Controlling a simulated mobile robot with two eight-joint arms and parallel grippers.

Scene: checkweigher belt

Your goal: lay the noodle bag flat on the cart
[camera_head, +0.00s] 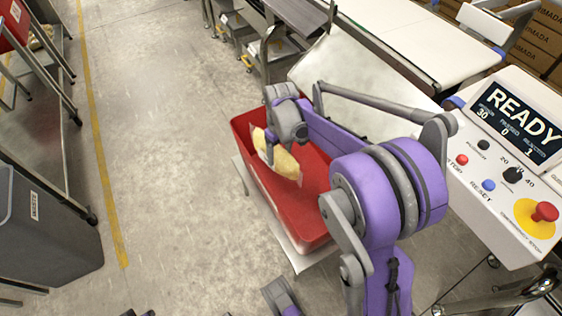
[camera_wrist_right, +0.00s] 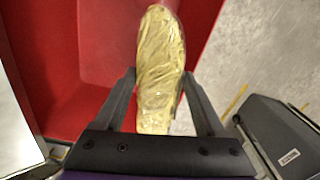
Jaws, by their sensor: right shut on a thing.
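The noodle bag (camera_head: 282,160) is a yellowish, shiny clear-wrapped pack. My right gripper (camera_head: 272,145) is shut on it, over the red crate (camera_head: 242,128). In the right wrist view the bag (camera_wrist_right: 160,60) stands out lengthwise between the two dark fingers (camera_wrist_right: 158,85), with red crate walls behind it. I cannot tell whether the bag touches the crate floor. A steel cart-like frame with shelves (camera_head: 38,130) stands at the left; I cannot tell for sure that it is the cart.
The red crate sits on a pale stand (camera_head: 300,262). A grey waste bin (camera_head: 45,235) stands at the lower left. A control panel (camera_head: 505,150) reading READY and a conveyor belt (camera_head: 405,40) are at the right. Open concrete floor (camera_head: 165,130) lies between crate and left frame.

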